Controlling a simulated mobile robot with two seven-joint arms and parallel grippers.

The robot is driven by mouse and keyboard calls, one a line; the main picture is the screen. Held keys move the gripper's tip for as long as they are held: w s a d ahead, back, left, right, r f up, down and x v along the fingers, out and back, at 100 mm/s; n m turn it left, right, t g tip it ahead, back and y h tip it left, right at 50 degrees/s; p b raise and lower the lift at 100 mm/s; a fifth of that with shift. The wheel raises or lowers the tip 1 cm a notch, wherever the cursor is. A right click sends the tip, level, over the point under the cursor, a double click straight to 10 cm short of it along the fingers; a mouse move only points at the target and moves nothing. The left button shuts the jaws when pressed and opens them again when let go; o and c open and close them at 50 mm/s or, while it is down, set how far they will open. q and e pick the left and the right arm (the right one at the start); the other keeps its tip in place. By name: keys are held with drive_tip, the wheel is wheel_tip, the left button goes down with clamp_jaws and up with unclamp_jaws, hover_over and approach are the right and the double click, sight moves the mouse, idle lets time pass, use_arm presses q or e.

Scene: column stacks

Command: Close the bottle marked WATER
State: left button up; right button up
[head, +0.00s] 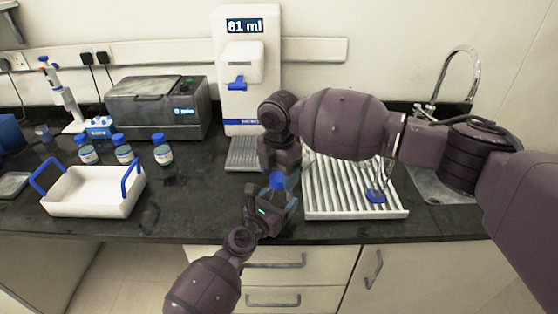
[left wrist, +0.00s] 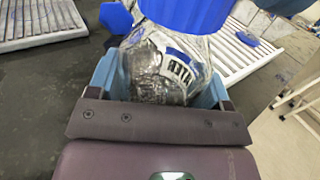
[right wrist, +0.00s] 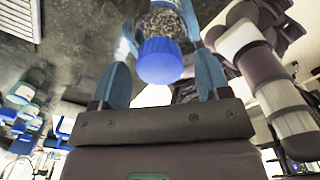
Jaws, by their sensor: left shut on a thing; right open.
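My left gripper (head: 268,208) is shut on the bottle's body. In the right wrist view the blue cap (right wrist: 160,60) lies between the spread fingers of my right gripper (right wrist: 165,75), which is open just above the bottle. I cannot tell whether the cap is fully seated.
A white dispenser (head: 248,70) reading 81 ml stands behind. A ribbed white rack (head: 335,190) with a blue item (head: 376,196) is right of the bottle, beside the sink. A white tray (head: 90,205) and several blue-capped bottles (head: 123,150) are at left. Dark counter (head: 190,210) is clear between.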

drive_tip(key=shift+f, duration=0.65)
drive_tip(key=shift+c, duration=0.2)
drive_tip(key=c, duration=0.9)
drive_tip(key=m, duration=0.4)
drive_tip(key=shift+m, duration=0.3)
drive_tip(key=m, duration=0.8)
drive_tip(key=shift+m, duration=0.4)
drive_tip(key=m, duration=0.5)
drive_tip(key=o, duration=1.1)
